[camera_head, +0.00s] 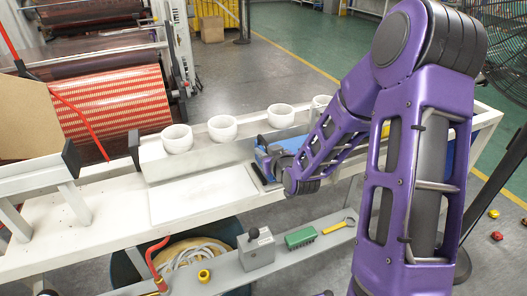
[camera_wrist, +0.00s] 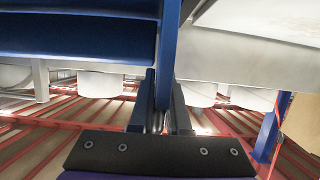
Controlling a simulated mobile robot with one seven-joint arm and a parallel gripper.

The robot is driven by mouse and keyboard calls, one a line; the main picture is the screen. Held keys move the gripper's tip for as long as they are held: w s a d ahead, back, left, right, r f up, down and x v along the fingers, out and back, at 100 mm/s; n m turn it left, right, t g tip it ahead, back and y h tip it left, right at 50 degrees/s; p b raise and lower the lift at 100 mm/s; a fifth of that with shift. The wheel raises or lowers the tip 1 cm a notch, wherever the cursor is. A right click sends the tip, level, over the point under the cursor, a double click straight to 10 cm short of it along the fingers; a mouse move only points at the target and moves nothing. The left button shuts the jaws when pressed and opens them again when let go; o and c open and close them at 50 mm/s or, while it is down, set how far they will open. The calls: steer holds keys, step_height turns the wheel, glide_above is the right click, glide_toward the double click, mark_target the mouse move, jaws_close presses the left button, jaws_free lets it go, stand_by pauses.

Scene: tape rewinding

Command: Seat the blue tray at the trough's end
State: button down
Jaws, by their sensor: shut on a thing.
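The blue tray (camera_head: 262,163) is at mid-table in the head view, largely hidden behind my purple arm. In the wrist view the blue tray (camera_wrist: 75,38) fills the upper left, with an upright blue wall near the middle. My gripper (camera_wrist: 160,115) is shut on that wall's lower edge; in the head view my gripper (camera_head: 272,172) is mostly covered by the wrist. A pale trough (camera_head: 205,157) runs along the table left of the tray, with a dark block at its left end. In the wrist view a pale metal surface (camera_wrist: 240,55) lies just right of the tray; contact cannot be told.
White cups (camera_head: 222,128) stand in a row behind the trough. A white panel (camera_head: 203,195) lies in front of it. A lower shelf holds a grey box (camera_head: 256,248), a green brush (camera_head: 300,237) and a yellow wrench (camera_head: 339,226). A red-striped roll (camera_head: 117,110) stands behind left.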

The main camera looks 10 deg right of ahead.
steer(key=shift+f, duration=0.25)
stand_by(0.7)
steer(key=shift+a+f, duration=0.1)
steer(key=shift+f, duration=0.05)
stand_by(0.7)
steer(key=shift+f, duration=0.35)
stand_by(0.9)
steer(key=c, duration=0.8)
jaws_free()
steer(key=shift+s+d, duration=0.15)
steer(key=shift+d, duration=0.05)
